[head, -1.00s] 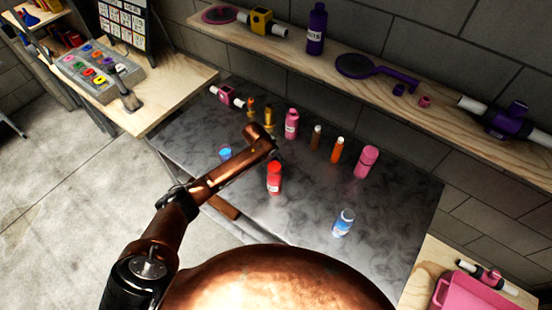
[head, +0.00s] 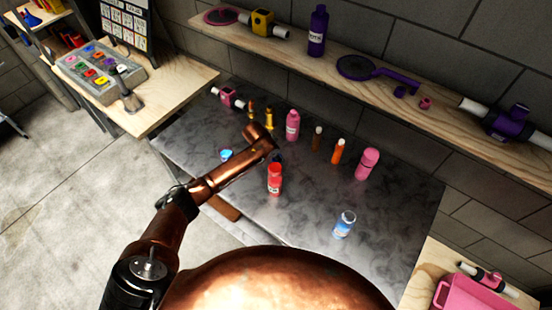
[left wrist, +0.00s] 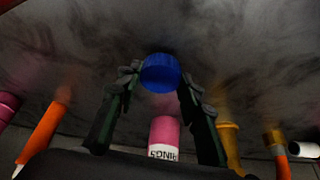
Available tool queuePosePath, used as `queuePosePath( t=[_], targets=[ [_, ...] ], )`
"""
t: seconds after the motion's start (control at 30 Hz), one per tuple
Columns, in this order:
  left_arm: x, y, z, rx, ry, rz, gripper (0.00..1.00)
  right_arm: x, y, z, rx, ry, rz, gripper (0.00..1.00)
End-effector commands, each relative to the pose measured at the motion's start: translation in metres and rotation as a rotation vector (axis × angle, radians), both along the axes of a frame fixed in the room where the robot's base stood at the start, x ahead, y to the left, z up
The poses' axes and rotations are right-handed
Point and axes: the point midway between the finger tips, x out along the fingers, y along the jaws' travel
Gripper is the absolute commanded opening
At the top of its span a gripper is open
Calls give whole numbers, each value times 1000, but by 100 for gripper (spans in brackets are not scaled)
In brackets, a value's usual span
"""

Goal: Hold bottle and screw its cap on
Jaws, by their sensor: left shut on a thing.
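My left gripper (left wrist: 160,84) is shut on a dark blue cap (left wrist: 160,72), held between its two fingertips in the left wrist view. In the head view the gripper is mostly hidden by my copper arm, above the table behind the red bottle. A small bottle (head: 344,226) with a blue and white label stands at the front right of the dark table; its top looks pale. A light blue item (head: 226,155) stands at the left, partly hidden by my arm; I cannot tell what it is. My right gripper is not in view.
A red bottle (head: 274,181) stands close to my left arm. Pink bottles (head: 292,126) (head: 367,163), an orange one (head: 338,151), a brown one (head: 317,139) and gold items (head: 268,118) stand farther back. The table (head: 300,215) is clear between the red and blue-labelled bottles.

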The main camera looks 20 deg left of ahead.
Motion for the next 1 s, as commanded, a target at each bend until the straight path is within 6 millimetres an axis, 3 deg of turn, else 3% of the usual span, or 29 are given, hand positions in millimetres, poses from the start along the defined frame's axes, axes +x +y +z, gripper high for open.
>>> queuePosePath(
  t=[0.2,0.4,0.6,1.0],
  targets=[
    [1,0,45,0,-5,-1,24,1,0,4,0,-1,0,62],
    [1,-1,78,0,-3,-1,24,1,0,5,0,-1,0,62],
    [0,0,90,0,-1,-1,24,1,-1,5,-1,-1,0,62],
    [0,0,93,0,-1,0,24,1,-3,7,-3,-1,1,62]
  ],
)
